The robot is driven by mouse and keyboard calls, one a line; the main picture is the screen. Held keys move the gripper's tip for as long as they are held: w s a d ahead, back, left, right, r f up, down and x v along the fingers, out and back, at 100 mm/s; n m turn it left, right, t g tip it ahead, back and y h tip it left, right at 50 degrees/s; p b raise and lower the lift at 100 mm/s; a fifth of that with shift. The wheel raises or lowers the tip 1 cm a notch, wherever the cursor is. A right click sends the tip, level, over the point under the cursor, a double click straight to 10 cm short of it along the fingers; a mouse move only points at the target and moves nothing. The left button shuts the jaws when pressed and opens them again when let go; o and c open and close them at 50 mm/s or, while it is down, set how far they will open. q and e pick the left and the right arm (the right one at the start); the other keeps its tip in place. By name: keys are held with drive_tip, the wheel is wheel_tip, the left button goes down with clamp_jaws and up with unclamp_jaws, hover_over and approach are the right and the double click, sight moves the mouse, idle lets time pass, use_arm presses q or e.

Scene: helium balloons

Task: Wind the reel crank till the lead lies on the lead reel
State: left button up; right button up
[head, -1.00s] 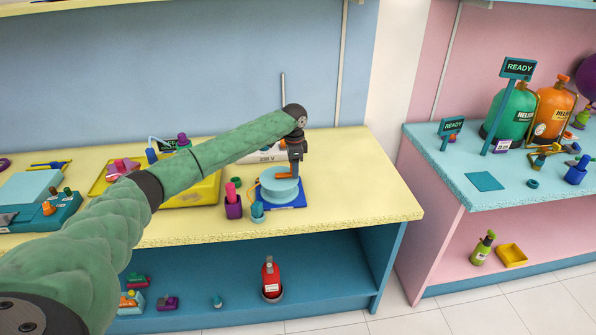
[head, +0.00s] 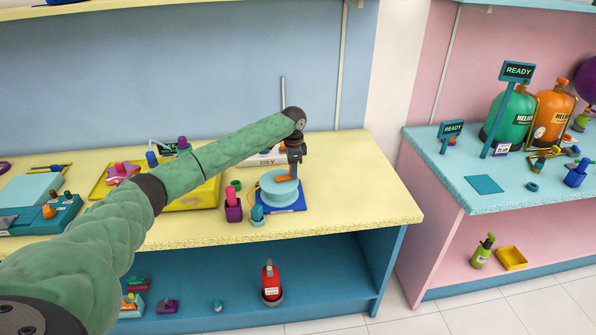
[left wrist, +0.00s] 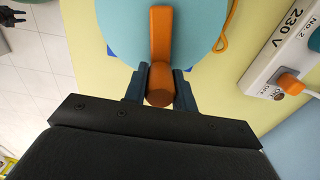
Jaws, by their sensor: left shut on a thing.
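The lead reel (head: 279,191) is a light blue drum on a dark blue base plate (head: 296,208), near the right end of the yellow table. Its orange crank (head: 285,178) lies across the top; in the left wrist view the crank arm (left wrist: 161,40) ends in a round knob (left wrist: 160,85). My left gripper (head: 293,170) points down over the reel. In the left wrist view its dark fingers (left wrist: 160,88) are shut on the knob, one on each side. An orange lead (left wrist: 228,28) shows beside the drum there.
A white 230 V power strip (left wrist: 290,60) with an orange plug lies close behind the reel. A purple pot with a pink top (head: 233,205) and a teal bottle (head: 257,214) stand just left of it. The table (head: 370,190) is clear to the right.

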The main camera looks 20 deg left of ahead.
use_arm(q)
drive_tip(key=shift+w+a, duration=0.4)
drive_tip(key=shift+a, duration=0.25)
drive_tip(key=shift+w+a+p, duration=0.25)
drive_tip(key=shift+a+p, duration=0.15)
drive_tip(key=shift+a, duration=0.05)
drive_tip(key=shift+w+a, duration=0.15)
drive_tip(key=shift+a, duration=0.4)
drive_tip(key=shift+p, duration=0.3)
